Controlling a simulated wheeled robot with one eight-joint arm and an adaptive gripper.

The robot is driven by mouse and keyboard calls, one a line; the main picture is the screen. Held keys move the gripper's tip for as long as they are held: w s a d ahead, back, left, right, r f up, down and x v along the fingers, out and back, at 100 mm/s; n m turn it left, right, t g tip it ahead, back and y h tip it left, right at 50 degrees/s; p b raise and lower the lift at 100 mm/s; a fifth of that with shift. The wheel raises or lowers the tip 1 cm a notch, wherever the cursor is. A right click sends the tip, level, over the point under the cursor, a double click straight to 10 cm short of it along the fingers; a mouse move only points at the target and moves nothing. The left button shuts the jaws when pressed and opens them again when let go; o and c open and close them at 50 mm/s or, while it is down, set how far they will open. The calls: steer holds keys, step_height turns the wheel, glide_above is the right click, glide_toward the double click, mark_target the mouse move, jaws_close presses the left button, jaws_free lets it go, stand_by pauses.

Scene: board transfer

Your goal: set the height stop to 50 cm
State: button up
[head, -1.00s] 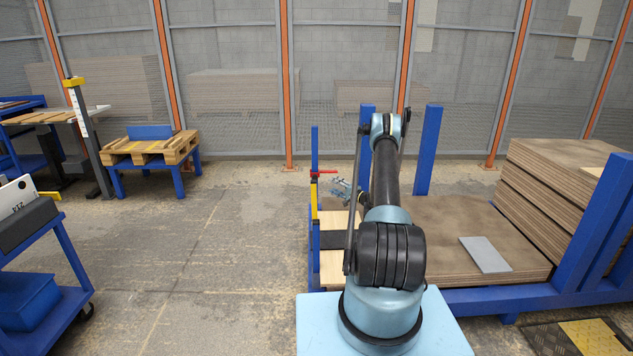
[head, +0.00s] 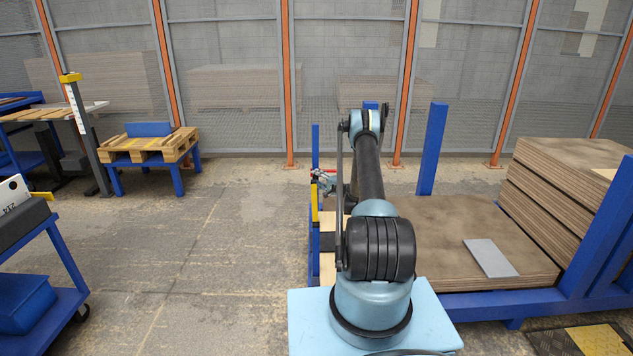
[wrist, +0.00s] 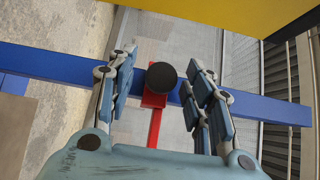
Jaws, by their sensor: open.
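The height stop is a red slider (head: 328,171) on a blue post (head: 315,143), with a yellow strip (head: 314,202) below it on the post. In the wrist view the red slider (wrist: 155,99) has a round black knob (wrist: 161,77) and sits on the blue post (wrist: 55,64); a red arm points down the picture from it. My gripper (wrist: 160,72) is open, with fingers on both sides of the knob and visible gaps to it. In the head view my gripper (head: 324,184) is at the stop. Any scale marks are unreadable.
A large yellow surface (wrist: 235,12) crosses the top of the wrist view. The post stands at the corner of a blue rack with a brown board stack (head: 440,240) and a grey plate (head: 490,257). A blue trolley (head: 60,250) stands left; open floor (head: 220,250) lies between.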

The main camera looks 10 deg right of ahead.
steer(key=shift+d, duration=0.1)
jaws_close()
step_height(320, 180, down, 4)
stand_by(0.5)
jaws_free()
steer(key=shift+s+d, duration=0.1)
